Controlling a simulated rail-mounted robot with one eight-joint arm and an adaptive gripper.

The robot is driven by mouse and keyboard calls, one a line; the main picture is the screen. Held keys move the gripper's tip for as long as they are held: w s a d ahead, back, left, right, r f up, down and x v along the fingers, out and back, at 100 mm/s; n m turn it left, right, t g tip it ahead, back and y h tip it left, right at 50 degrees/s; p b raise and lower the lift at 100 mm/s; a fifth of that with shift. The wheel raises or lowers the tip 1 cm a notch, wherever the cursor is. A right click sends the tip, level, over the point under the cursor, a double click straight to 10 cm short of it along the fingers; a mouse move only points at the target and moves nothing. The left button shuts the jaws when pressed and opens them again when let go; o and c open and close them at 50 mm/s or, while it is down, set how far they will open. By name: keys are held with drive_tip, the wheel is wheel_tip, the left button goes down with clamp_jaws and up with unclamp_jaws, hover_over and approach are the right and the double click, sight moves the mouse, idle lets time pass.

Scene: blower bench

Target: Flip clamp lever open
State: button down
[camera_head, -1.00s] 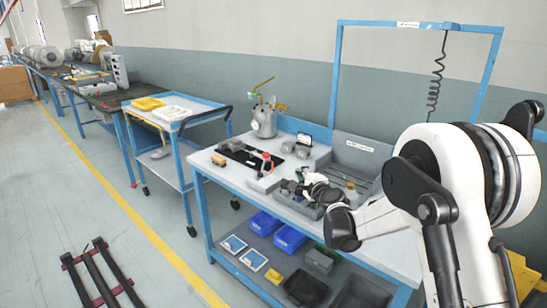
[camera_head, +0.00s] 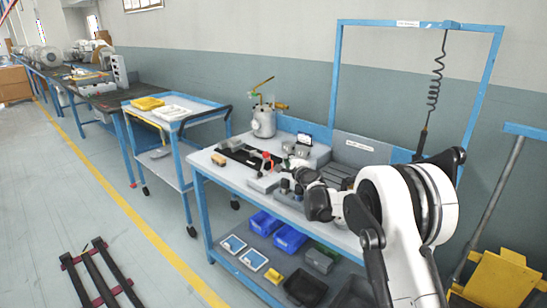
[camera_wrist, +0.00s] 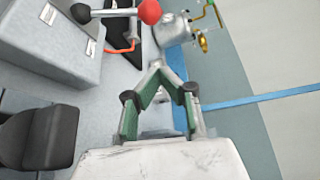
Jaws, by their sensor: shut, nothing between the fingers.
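In the head view, the clamp's red part (camera_head: 266,157) stands at the edge of the black mat on the bench. My gripper (camera_wrist: 157,68) is shut and empty, its green-padded fingers meeting at the tips, below the knob in the picture and apart from it. In the head view my gripper (camera_head: 284,186) is low over the bench, to the right of the clamp and nearer the front edge.
A metal canister (camera_head: 263,122) with a brass valve stands behind the clamp. A grey gauge box (camera_head: 305,150) and a grey tray (camera_head: 345,168) are to the right. A small brown block (camera_head: 218,159) lies at left.

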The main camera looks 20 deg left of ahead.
sight(264, 161)
drive_tip(key=w+a, duration=0.2)
drive_tip(key=a, duration=0.4)
drive_tip(key=shift+a+b, duration=0.3)
drive_tip(key=shift+a, duration=0.1)
